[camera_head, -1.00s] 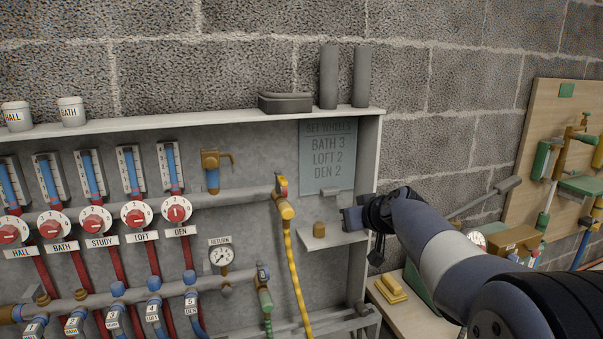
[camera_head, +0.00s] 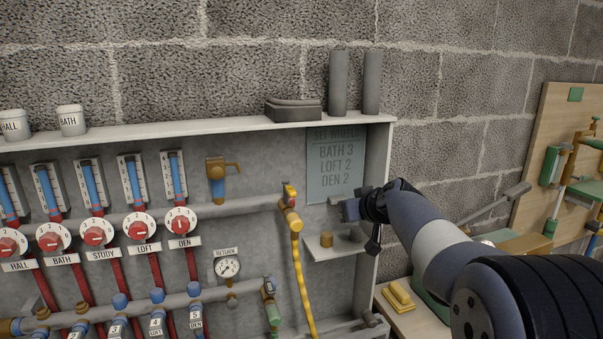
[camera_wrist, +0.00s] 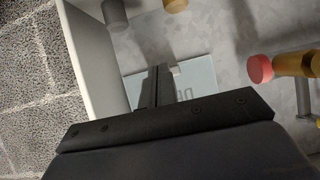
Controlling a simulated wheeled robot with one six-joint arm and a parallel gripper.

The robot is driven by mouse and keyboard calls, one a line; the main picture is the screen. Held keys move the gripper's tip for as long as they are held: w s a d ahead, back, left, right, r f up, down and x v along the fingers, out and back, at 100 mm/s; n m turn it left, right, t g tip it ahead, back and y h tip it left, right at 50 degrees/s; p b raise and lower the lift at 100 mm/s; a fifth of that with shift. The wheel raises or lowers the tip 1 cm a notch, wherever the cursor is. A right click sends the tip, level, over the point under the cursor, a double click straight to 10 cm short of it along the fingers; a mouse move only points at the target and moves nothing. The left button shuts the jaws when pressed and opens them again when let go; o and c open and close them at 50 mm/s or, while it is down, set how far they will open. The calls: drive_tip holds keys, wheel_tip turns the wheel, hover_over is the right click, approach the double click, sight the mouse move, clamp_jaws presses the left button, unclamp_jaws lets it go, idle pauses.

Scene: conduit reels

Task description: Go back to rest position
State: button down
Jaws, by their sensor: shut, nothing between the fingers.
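My gripper (camera_head: 349,210) is in front of the right part of the grey cabinet, just below the sign plate (camera_head: 334,165) and above the small shelf (camera_head: 328,250). In the wrist view its fingers (camera_wrist: 157,82) are together with nothing between them, over part of the same sign plate (camera_wrist: 199,82). My arm reaches in from the lower right. Two small pieces stand on the shelf: a brass one (camera_head: 326,239) and a darker one (camera_head: 355,235), apart from the fingers.
A yellow hose (camera_head: 302,285) hangs left of the gripper. The cabinet's right side wall (camera_head: 379,200) is close by. A bench with a yellow block (camera_head: 398,295) and a wooden tool board (camera_head: 560,130) are at the right. Red wheels (camera_head: 137,229) line the left.

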drive_tip(key=s+d+r+g+h+p, duration=0.1)
drive_tip(key=s+d+r+g+p, duration=0.2)
drive_tip(key=s+r+p, duration=0.6)
drive_tip(key=r+p, duration=0.1)
drive_tip(key=p, duration=0.9)
drive_tip(key=shift+r+g+p, duration=0.2)
drive_tip(key=shift+g+p, duration=0.1)
drive_tip(key=shift+p, duration=0.1)
drive_tip(key=shift+s, duration=0.1)
drive_tip(key=shift+s+f, duration=0.1)
